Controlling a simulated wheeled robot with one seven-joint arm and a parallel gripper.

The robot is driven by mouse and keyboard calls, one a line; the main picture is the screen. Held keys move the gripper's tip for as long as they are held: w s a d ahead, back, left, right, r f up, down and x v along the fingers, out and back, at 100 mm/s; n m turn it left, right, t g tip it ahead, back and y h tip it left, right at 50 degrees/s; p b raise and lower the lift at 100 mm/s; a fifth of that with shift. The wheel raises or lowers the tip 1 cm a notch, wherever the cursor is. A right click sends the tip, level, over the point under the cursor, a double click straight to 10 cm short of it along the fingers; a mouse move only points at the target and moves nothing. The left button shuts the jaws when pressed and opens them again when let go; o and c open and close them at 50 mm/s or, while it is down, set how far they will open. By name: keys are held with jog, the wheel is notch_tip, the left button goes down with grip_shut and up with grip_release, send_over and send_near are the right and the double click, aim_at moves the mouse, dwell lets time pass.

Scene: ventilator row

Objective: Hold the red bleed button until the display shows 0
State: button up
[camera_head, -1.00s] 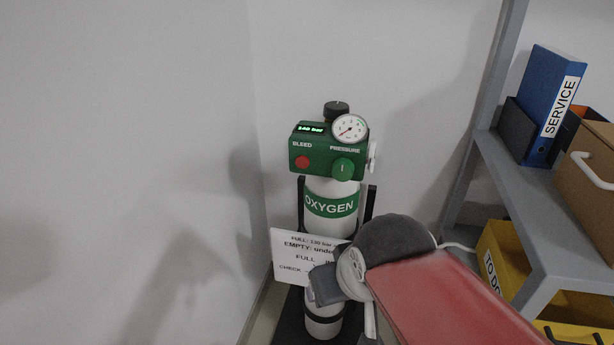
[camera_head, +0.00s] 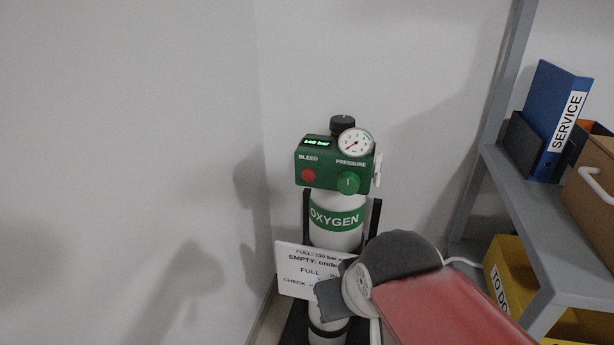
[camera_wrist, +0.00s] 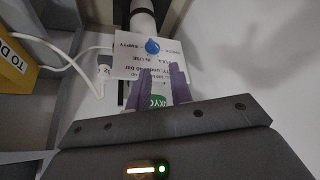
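The red bleed button (camera_head: 308,175) is on the left of the front of a green regulator box (camera_head: 326,182), under the word BLEED. The lit display (camera_head: 317,142) above it reads about 140 bar. A round white gauge (camera_head: 355,142) and a green pressure knob (camera_head: 348,183) are to its right. The box sits on a white oxygen cylinder (camera_head: 335,240). My gripper (camera_wrist: 155,82) shows two purple fingers apart in the wrist view, with nothing held between them. My arm's end is low in front of the cylinder in the head view, well below the button.
A white sign (camera_head: 296,270) hangs on the cylinder, partly covered by my arm. At right, a grey shelf (camera_head: 535,205) holds a blue SERVICE binder (camera_head: 552,120) and a brown box (camera_head: 595,185). A yellow bin (camera_head: 510,272) stands below. Bare wall lies left of the cylinder.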

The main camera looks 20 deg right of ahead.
grip_shut()
dwell(1.2)
